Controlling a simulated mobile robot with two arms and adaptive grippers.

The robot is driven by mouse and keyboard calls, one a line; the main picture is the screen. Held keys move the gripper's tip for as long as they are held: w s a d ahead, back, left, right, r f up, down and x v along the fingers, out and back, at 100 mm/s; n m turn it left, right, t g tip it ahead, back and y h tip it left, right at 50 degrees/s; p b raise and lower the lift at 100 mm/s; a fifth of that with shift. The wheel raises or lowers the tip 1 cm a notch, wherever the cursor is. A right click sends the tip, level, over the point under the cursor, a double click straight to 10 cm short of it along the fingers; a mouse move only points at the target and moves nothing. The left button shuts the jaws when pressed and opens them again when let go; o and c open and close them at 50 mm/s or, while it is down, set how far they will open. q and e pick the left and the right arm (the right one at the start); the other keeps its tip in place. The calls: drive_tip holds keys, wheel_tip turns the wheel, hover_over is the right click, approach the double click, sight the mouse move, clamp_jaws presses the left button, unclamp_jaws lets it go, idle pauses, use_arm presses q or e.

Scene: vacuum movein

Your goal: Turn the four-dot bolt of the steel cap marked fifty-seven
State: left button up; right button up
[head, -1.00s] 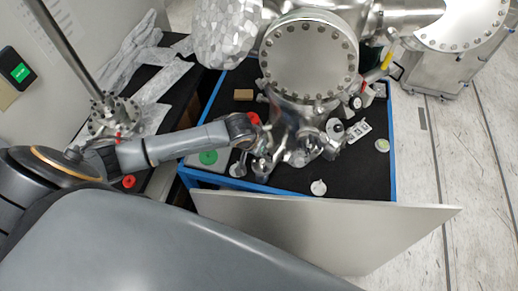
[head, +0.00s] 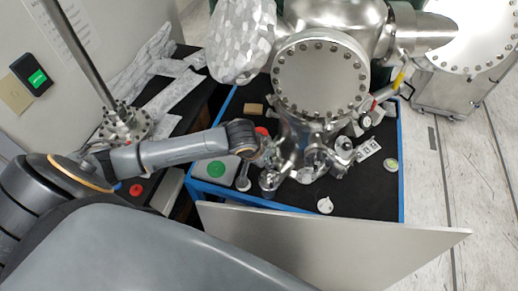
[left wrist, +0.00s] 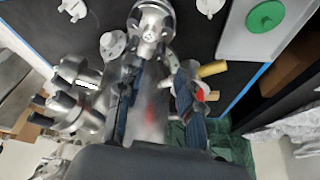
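No number or dot marks are readable in either view, so I cannot tell which steel part is the cap marked fifty-seven. A large round bolted steel plate (head: 320,78) faces up on the chamber in the head view. Smaller steel fittings (head: 313,158) stand below it on the black bench top. My left gripper (head: 268,150) is beside these fittings, partly hidden among them. In the left wrist view my left gripper (left wrist: 156,95) has its dark fingers apart, with a shiny steel cylinder (left wrist: 150,112) seen between them. Contact is unclear. My right gripper is not in view.
The black bench top has a blue edge (head: 402,165). A pale panel (head: 330,240) stands along its front. A green disc (head: 216,169) sits on a grey box, with a white disc (head: 325,205) on the bench. A foil-wrapped body (head: 240,40) hangs above.

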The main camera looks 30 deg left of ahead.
use_arm(q)
drive_tip(key=v, duration=0.6)
drive_tip(key=shift+s+r, duration=0.25)
drive_tip(key=shift+r, duration=0.05)
